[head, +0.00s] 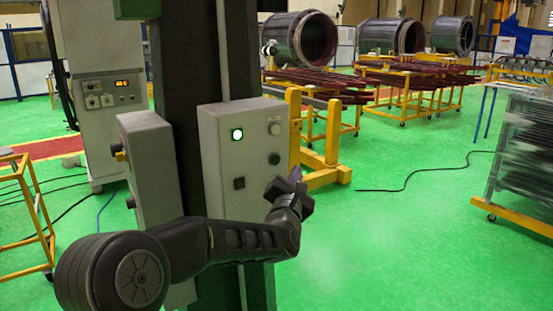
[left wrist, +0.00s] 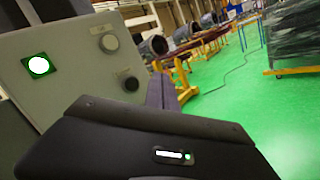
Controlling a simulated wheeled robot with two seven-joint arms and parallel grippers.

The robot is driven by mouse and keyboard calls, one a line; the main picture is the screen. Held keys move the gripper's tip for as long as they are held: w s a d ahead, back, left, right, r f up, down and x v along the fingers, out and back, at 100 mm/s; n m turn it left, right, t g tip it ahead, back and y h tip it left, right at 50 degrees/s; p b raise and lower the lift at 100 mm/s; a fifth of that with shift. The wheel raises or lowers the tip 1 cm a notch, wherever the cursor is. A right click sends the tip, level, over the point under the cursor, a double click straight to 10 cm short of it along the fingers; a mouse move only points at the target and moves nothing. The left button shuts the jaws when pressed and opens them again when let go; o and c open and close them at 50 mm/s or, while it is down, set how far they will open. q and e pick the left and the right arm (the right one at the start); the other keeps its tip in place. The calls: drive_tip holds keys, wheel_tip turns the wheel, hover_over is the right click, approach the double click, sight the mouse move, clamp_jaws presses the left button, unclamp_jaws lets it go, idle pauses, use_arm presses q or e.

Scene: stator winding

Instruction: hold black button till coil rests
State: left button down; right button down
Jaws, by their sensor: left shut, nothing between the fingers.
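A grey control box (head: 215,165) on a dark column carries the buttons. The round black button (head: 274,158) is on its right side, below a pale round knob (head: 275,129); it also shows in the left wrist view (left wrist: 131,84). My left gripper (head: 296,174) is shut and empty, just right of and slightly below the black button in the head view. Its fingers (left wrist: 160,92) point toward the box side in the left wrist view. I cannot tell whether they touch the box. Part of the box's lower right is hidden behind the gripper. Which object is the coil is not clear.
A lit white-green button (head: 237,134) and a dark square switch (head: 239,183) share the box. Large stator cylinders (head: 300,38) and yellow racks with dark red bars (head: 318,80) stand behind. A grey stacked rack (head: 525,155) is at right. Green floor between is clear except a cable (head: 425,170).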

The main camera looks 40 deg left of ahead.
sight(276, 160)
use_arm(q)
drive_tip(key=shift+w+a, duration=0.3)
drive_tip(key=shift+a, duration=0.65)
drive_tip(key=shift+w+a, duration=0.25)
drive_tip(key=shift+a, duration=0.65)
drive_tip(key=shift+w+a, duration=0.3)
drive_tip(key=shift+a, duration=0.65)
drive_tip(key=shift+w+a+b, duration=0.1)
drive_tip(key=shift+a+b, duration=0.3)
drive_tip(key=shift+b, duration=0.45)
drive_tip(key=shift+w+a+b, duration=0.1)
drive_tip(key=shift+a+b, duration=0.3)
idle(4.0)
